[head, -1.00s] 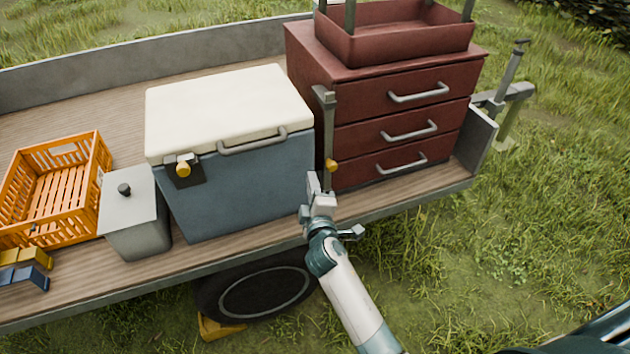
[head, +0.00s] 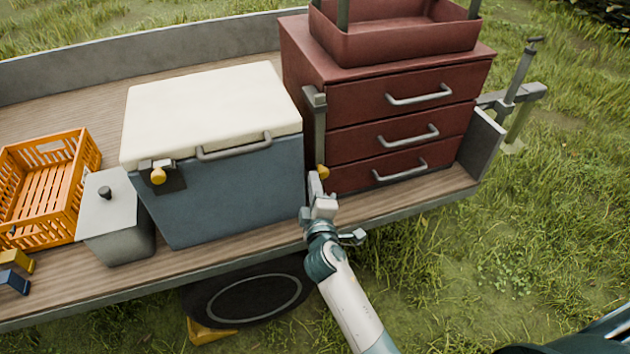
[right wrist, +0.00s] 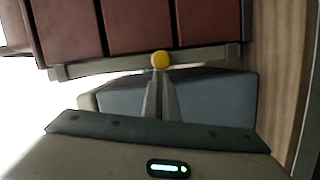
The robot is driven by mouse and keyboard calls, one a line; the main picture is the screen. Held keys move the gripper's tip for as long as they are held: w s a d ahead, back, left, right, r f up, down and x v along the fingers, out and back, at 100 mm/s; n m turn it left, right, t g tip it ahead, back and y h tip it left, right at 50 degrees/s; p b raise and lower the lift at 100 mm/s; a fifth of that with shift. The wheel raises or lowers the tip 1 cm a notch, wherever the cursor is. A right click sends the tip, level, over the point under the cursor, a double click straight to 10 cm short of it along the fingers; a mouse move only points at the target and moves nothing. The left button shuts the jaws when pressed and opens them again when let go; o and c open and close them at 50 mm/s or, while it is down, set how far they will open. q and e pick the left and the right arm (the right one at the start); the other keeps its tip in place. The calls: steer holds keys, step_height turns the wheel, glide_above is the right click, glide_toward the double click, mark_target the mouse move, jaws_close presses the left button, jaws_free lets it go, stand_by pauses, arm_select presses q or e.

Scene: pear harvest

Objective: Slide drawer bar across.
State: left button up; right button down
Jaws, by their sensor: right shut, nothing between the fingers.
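The drawer bar (head: 313,125) is an upright grey bar at the left front edge of the red drawer cabinet (head: 350,110). Its yellow knob (head: 322,172) is low on the bar. In the right wrist view the bar (right wrist: 205,57) runs crosswise at the drawers' ends, with the knob (right wrist: 160,60) in the middle. My right gripper (head: 314,176) is shut and empty, its fingertips (right wrist: 162,75) right by the knob; I cannot tell whether they touch it. The three drawers look shut. My left gripper is not in view.
A blue cooler (head: 235,190) with a cream lid stands close left of the bar. A grey lidded bin (head: 120,235) and an orange crate (head: 40,190) stand farther left. The trailer bed edge (head: 420,208) passes below the drawers. Grass lies right of the trailer.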

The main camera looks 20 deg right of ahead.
mark_target(326, 173)
steer(key=d+p, duration=0.1)
steer(key=d, duration=0.2)
steer(key=shift+d, duration=0.3)
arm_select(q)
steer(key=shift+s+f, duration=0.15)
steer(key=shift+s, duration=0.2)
arm_select(e)
steer(key=shift+w, duration=0.1)
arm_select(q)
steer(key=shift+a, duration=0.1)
arm_select(e)
steer(key=shift+r, duration=0.1)
